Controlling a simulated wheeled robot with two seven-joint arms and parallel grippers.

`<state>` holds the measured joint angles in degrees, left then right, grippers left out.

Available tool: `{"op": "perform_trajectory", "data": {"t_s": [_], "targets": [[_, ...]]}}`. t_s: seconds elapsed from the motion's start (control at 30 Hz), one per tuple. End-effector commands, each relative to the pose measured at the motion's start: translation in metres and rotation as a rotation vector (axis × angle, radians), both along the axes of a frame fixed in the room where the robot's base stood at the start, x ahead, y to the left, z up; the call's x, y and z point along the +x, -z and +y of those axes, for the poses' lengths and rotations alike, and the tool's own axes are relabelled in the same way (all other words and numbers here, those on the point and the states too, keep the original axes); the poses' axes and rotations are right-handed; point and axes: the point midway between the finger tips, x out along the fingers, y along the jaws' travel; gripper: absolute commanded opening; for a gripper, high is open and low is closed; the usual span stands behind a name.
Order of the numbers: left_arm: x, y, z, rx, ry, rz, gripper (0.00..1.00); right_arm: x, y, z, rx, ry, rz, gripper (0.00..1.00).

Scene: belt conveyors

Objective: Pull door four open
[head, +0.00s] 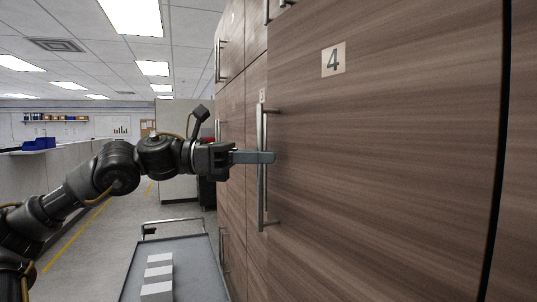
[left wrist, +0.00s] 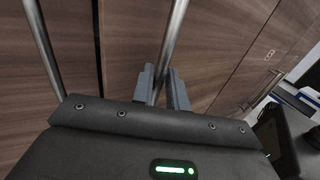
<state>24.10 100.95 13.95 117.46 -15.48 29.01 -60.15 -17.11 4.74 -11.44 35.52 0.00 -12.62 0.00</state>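A second bar handle (left wrist: 42,45) stands across the dark seam at the left. My right gripper is not in view.
More wood-grain doors with handles (head: 219,60) continue beyond door four. A grey tray or cart (head: 190,262) carrying several white blocks (head: 157,273) stands low beside the doors. A walkway with a yellow line (head: 75,237) and a long counter (head: 30,180) lie to the left.

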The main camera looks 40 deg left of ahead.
Motion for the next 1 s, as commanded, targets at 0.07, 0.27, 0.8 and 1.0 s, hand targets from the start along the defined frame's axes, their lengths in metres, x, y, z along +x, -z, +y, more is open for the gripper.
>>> {"op": "perform_trajectory", "data": {"t_s": [0.07,0.27,0.8,1.0], "targets": [[-0.001,0.0,0.001,-0.001,-0.004,-0.001,0.15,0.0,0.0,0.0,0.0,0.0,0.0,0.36],[-0.003,0.0,0.003,-0.002,-0.009,0.0,0.15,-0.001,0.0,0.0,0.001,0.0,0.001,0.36],[-0.005,0.001,0.001,0.0,-0.013,-0.002,0.0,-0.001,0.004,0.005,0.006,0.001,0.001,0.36],[-0.021,0.005,-0.004,0.003,-0.062,-0.007,0.0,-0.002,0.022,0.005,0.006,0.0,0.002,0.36]]}}
